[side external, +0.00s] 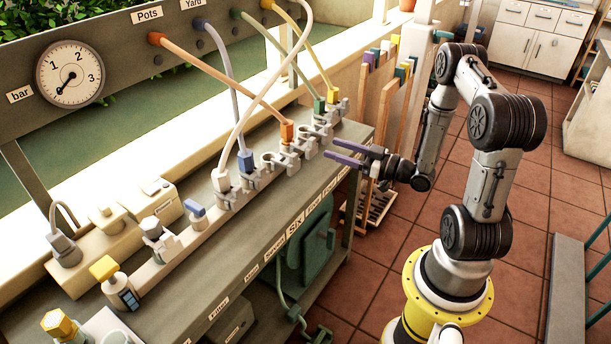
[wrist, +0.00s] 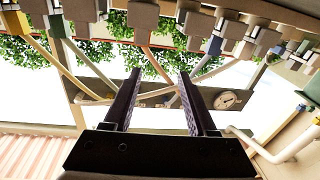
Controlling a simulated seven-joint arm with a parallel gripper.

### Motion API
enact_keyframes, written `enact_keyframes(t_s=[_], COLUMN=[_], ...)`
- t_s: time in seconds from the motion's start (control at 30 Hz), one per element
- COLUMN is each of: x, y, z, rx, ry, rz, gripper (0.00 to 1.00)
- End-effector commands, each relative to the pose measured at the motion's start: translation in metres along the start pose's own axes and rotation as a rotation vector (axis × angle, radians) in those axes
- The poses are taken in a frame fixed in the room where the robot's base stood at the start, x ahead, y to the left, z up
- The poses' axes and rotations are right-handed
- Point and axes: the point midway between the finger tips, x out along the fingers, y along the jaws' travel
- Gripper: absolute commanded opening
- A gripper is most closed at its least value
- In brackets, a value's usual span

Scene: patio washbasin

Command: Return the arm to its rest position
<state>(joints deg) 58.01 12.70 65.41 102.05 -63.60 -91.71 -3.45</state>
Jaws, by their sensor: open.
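My gripper (side external: 345,153) is open, its two dark purple fingers apart with nothing between them. In the side external view it is held out level near the right end of the bench, beside the row of hose clips, and I cannot tell its exact gap to them. In the wrist view the open fingers (wrist: 161,88) point toward the hoses and the gauge panel. My arm is bent, rising from a yellow base ring and reaching left to the bench.
An orange connector (side external: 287,132), a white connector (side external: 221,180) and others stand in the clips on the bench (side external: 250,238). Their hoses run up to a panel with a gauge (side external: 69,73). A wooden rack (side external: 385,110) stands behind my gripper. Tiled floor (side external: 545,165) is open at right.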

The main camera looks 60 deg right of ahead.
Motion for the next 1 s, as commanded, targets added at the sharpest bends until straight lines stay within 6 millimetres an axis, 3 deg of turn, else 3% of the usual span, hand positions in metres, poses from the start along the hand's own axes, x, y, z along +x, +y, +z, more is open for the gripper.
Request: enact_keyframes(t_s=[0.03, 0.23, 0.33, 0.43, 0.6, 0.7, 0.87, 1.0], x=[0.019, 0.088, 0.109, 0.113, 0.093, 0.070, 0.023, -0.024], y=[-0.010, -0.058, -0.086, -0.106, -0.131, -0.141, -0.153, -0.164], z=[-0.027, -0.142, -0.198, -0.241, -0.293, -0.308, -0.311, -0.292], rx=[-0.062, -0.313, -0.420, -0.472, -0.473, -0.431, -0.325, -0.209], ry=[0.038, 0.101, 0.067, 0.024, -0.067, -0.137, -0.274, -0.431], rz=[-0.059, -0.175, -0.158, -0.110, -0.017, 0.031, 0.080, 0.092], gripper=[0.57, 0.57, 0.57, 0.57, 0.57, 0.57, 0.57, 0.57])
